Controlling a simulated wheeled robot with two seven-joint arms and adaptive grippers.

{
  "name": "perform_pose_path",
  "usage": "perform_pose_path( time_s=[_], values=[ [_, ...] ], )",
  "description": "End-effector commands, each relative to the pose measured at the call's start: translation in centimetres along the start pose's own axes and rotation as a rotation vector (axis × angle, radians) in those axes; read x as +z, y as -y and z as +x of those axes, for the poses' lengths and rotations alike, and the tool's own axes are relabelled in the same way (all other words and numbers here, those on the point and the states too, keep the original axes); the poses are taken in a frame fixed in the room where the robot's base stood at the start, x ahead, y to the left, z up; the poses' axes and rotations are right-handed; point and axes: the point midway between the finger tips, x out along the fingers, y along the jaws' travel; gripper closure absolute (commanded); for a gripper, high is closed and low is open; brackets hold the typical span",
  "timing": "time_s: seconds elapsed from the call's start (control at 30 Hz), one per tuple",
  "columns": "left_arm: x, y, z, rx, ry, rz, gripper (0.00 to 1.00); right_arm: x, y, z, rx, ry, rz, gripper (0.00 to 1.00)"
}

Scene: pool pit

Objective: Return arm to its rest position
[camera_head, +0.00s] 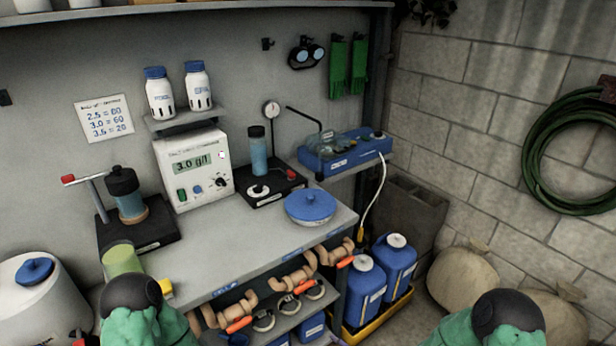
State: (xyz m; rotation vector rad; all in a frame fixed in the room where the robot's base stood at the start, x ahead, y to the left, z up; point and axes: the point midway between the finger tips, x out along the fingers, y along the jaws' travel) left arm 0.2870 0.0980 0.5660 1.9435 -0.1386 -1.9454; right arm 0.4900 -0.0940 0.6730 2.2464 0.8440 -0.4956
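My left arm (140,315) shows at the bottom left as a green-covered link with a dark rounded joint, in front of the bench's near left corner. My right arm (500,322) shows at the bottom right with the same green cover and dark joint, in front of the sacks. The fingers of both grippers are out of view, so I cannot see whether they hold anything.
The grey bench (235,262) carries a meter (195,170) reading 3.0 g/l, a blue-lidded dish (310,206) and a yellow-green container (122,260) close to my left arm. Blue jugs (366,292) stand in a yellow tray. Sacks (462,275) lie at right.

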Motion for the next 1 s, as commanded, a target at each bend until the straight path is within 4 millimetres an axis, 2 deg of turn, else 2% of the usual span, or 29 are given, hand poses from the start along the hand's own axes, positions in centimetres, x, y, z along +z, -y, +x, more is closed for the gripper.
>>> perform_pose_path(
  time_s=[0.03, 0.23, 0.4, 0.5, 0.7, 1.0],
  values=[
    [0.0, -0.3, -0.8, 0.000, 0.000, 0.000, 0.60, 1.0, 1.4, -0.6, -0.054, 0.069, 0.139, 0.51],
    [0.1, -0.9, -2.4, 0.000, 0.000, 0.000, 0.60, 4.9, 7.9, -4.0, -0.191, 0.386, 0.709, 0.51],
    [0.1, -1.2, -3.5, 0.000, 0.000, 0.000, 0.60, 6.5, 13.0, -8.0, -0.222, 0.658, 1.109, 0.51],
    [0.1, -1.4, -3.9, 0.000, 0.000, 0.000, 0.60, 6.8, 15.1, -9.8, -0.217, 0.775, 1.263, 0.51],
    [0.2, -1.4, -4.0, 0.000, 0.000, 0.000, 0.60, 7.0, 16.7, -11.4, -0.203, 0.872, 1.384, 0.51],
    [0.2, -1.4, -4.0, 0.000, 0.000, 0.000, 0.60, 7.0, 16.6, -11.3, -0.202, 0.871, 1.386, 0.51]
  ],
)
